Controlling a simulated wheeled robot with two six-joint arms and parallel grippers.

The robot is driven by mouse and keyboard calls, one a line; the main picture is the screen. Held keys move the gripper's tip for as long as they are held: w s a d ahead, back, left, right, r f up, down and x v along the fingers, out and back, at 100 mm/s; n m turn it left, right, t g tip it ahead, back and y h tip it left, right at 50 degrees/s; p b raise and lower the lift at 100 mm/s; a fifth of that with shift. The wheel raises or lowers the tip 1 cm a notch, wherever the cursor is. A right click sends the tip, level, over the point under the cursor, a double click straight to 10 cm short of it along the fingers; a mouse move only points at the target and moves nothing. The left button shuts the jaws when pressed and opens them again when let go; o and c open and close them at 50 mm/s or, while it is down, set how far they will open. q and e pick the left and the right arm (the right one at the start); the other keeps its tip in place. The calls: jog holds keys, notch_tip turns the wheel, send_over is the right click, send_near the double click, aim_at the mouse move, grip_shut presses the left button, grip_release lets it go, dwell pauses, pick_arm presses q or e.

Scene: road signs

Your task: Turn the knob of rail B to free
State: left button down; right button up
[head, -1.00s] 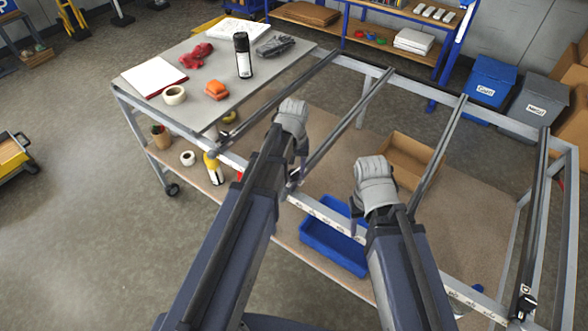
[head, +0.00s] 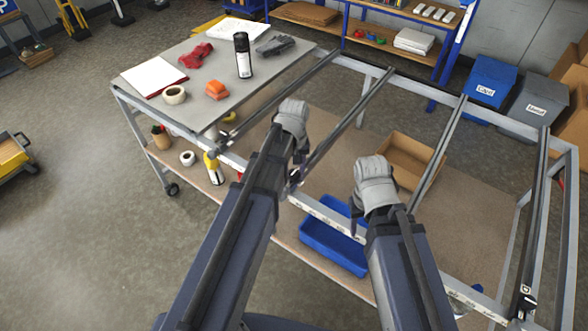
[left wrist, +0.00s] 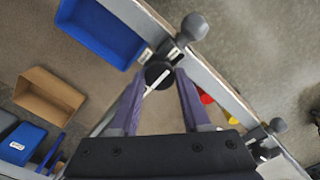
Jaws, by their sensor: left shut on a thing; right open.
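The black round knob (left wrist: 158,74) with a white pointer line sits at the end of a rail, between my left gripper's fingers (left wrist: 158,84) in the left wrist view. The pointer slants across the knob. In the head view my left gripper (head: 295,174) is at the front end of the second rail from the left (head: 345,122), and my arm hides the knob there. The rail's letter cannot be read. A grey ball-ended part (left wrist: 194,27) stands beside the knob. My right gripper (head: 358,218) is left of its forearm, its fingers mostly hidden.
The metal frame carries more rails, including one at the right (head: 437,155). A blue bin (head: 333,247) and a cardboard box (head: 408,158) are on the lower shelf.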

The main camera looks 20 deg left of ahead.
aim_at(295, 174)
pick_arm(q)
jog(key=shift+c, duration=1.8)
grip_release()
jog(key=shift+r, duration=0.15)
notch_tip(295, 174, up, 8)
jog(key=p, duration=0.8)
jog(key=shift+f, duration=0.2)
jog(key=shift+s+d+f+b, duration=0.2)
jog(key=shift+s+f+b, duration=0.05)
jog(key=shift+b, duration=0.05)
jog(key=s+d+f+m+b, duration=0.3)
jog(key=s+d+m, duration=0.1)
jog(key=s, duration=0.3)
jog(key=s+d+f+m+y+b, duration=0.1)
jog(key=s+d+f+m+b, duration=0.3)
jog(key=s+d+m, duration=0.1)
jog(key=shift+s+d, duration=0.55)
jog(key=shift+s, duration=0.45)
